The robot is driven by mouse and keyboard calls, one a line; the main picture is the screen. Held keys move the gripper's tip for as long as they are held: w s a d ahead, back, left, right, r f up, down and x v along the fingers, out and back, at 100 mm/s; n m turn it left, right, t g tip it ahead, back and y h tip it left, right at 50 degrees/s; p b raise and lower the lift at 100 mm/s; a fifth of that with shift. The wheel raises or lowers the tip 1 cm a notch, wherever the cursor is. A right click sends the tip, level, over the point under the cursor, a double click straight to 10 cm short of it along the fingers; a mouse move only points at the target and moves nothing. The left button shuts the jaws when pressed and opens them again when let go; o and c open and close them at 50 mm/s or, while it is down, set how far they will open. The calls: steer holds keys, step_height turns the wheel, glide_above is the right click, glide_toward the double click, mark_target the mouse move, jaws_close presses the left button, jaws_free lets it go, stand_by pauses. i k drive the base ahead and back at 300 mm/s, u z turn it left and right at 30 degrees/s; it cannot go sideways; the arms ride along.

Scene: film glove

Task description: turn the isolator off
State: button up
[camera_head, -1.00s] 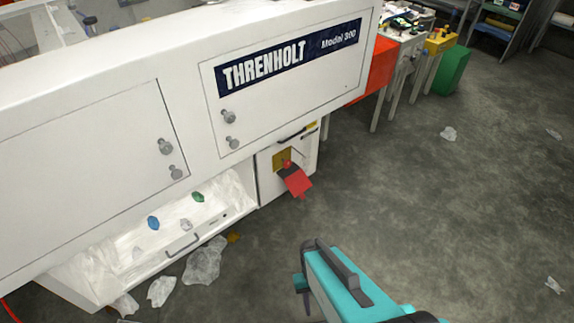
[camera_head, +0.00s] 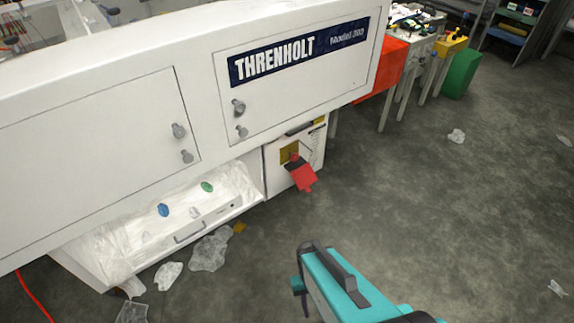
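The switch's exact position is too small to read.
The white machine (camera_head: 110,60) fills the left. An open tray (camera_head: 100,268) with crumpled film juts out below it. Film scraps (camera_head: 209,250) lie on the floor beside it. An orange-red block (camera_head: 381,72) and benches stand at the back right. The floor (camera_head: 440,210) to the right is mostly clear.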

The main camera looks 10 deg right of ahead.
mark_target(294, 157)
steer(key=u, duration=0.4)
steer(key=k, duration=1.2)
steer(key=u, duration=0.85)
steer(key=i, duration=1.75)
steer(key=z, duration=0.8)
steer(key=i, duration=0.65)
steer(key=z, duration=0.1)
